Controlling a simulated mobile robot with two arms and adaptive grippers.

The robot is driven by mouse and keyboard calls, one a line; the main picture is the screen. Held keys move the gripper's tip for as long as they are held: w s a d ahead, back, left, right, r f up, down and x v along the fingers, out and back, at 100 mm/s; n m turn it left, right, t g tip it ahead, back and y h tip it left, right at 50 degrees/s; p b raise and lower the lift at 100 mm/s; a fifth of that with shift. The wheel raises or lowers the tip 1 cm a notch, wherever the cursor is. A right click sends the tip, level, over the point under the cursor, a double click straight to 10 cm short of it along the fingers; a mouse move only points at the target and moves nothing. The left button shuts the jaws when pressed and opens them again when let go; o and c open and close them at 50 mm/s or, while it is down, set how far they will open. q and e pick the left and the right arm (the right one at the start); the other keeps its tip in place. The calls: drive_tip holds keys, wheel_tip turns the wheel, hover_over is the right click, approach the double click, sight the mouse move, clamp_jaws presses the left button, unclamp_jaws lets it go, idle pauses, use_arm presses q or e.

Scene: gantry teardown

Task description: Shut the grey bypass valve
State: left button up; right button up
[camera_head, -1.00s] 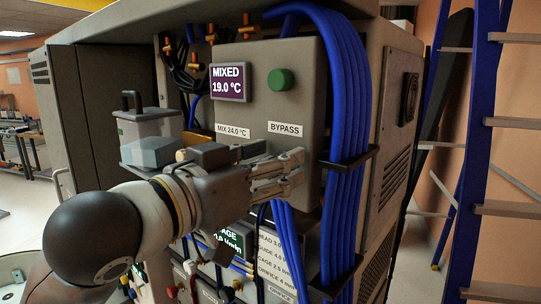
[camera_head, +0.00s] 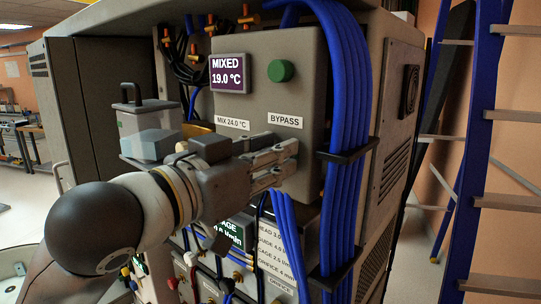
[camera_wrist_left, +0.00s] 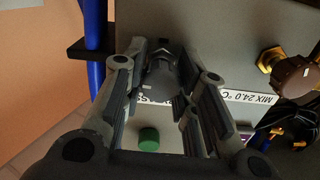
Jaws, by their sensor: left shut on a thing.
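The grey bypass valve (camera_wrist_left: 162,76) shows in the left wrist view, between the two fingers of my left gripper (camera_wrist_left: 165,88). The fingers are shut on it from both sides. In the head view my left gripper (camera_head: 291,155) is against the cabinet front just below the BYPASS label (camera_head: 285,120), and its fingers hide the valve. In the wrist view, which is turned over, the fingers and valve cover part of that label. I cannot read the valve's angle clearly. My right gripper is not in view.
A green button (camera_head: 280,71) and a display reading MIXED 19.0 °C (camera_head: 229,74) sit above. Blue hoses (camera_head: 350,90) run down close to the right of the gripper. A brown knob (camera_wrist_left: 297,76) is beside the MIX label. A blue ladder (camera_head: 468,160) stands at right.

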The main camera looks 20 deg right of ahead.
use_arm(q)
drive_tip(key=m, duration=0.3)
drive_tip(key=shift+m, duration=0.4)
drive_tip(key=m, duration=0.4)
drive_tip(key=shift+m, duration=0.3)
drive_tip(key=m, duration=0.4)
drive_tip(key=shift+s+m, duration=0.1)
drive_tip(key=shift+m, duration=0.2)
drive_tip(key=shift+d+f+m+p, duration=0.15)
drive_tip(key=shift+m+p, duration=0.2)
drive_tip(key=shift+m, duration=1.65)
drive_tip(key=o, duration=1)
drive_tip(key=shift+o, duration=0.2)
